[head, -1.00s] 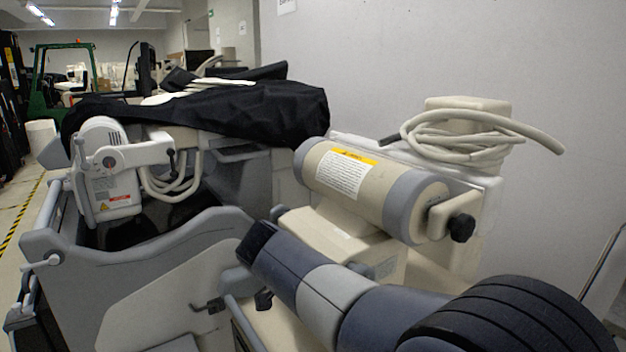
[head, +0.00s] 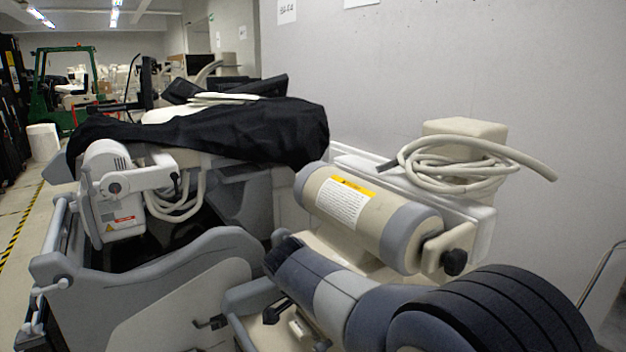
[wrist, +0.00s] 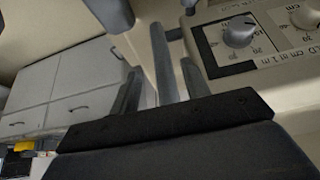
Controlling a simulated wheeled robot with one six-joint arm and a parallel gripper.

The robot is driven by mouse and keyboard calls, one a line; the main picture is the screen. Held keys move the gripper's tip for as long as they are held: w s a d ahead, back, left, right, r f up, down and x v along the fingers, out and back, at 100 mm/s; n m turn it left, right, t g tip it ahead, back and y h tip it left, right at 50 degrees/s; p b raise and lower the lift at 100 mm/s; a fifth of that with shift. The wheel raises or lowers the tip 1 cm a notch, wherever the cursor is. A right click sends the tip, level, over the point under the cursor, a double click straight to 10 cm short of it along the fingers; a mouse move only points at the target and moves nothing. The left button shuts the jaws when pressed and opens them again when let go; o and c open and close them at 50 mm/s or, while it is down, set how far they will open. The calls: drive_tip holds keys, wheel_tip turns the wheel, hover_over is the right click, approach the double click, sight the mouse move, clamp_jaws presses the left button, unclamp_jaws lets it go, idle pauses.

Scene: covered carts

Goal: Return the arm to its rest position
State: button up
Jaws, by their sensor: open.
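My gripper (wrist: 161,68) shows in the wrist view, its two grey fingers apart and rising from a black palm. A grey bar shows between the fingers; I cannot tell whether it touches them. No object is visibly held. Beyond the right finger is a cream control panel with a grey dial (wrist: 238,31). In the head view I cannot make out my gripper's fingers.
A cart under a black cover (head: 215,130) stands at left, with a white device (head: 118,195) on its side. A cream-and-grey cylinder (head: 330,200) and coiled hose (head: 450,160) lie near the right wall. A green forklift (head: 65,85) stands far back.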

drive_tip(key=s+a+r+g+y+p, duration=0.2)
drive_tip(key=r+p, duration=0.8)
drive_tip(key=r, duration=0.7)
drive_tip(key=shift+a+g+y, duration=0.55)
drive_tip(key=shift+g+y, duration=0.05)
drive_tip(key=shift+y, duration=0.7)
